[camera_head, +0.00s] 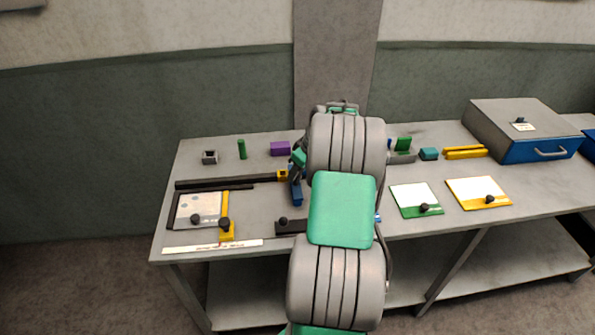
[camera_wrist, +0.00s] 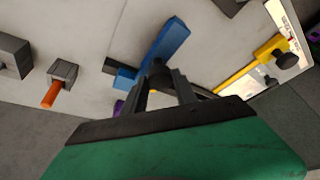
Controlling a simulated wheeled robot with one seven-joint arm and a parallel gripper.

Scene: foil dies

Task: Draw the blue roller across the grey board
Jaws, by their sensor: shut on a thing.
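The blue roller (camera_head: 296,192) shows in the head view as a blue bar just left of my arm, on the table. In the wrist view it is a long blue bar (camera_wrist: 168,48) lying at a slant beyond the fingertips. My gripper (camera_wrist: 160,78) is shut on a dark knob-like part at the roller's near end; the exact contact is partly hidden by the fingers. In the head view my arm hides most of the gripper. A framed pale-grey board (camera_head: 188,211) with a black knob lies at the table's left; I cannot tell whether it is the grey board named.
A black rail (camera_head: 225,183) with a yellow slider lies behind the framed board. A dark bar with a knob (camera_head: 290,227) is near the front edge. Two white cards (camera_head: 411,196) lie right of my arm. A grey cabinet (camera_head: 515,115) stands far right. A purple block (camera_head: 280,148) stands behind.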

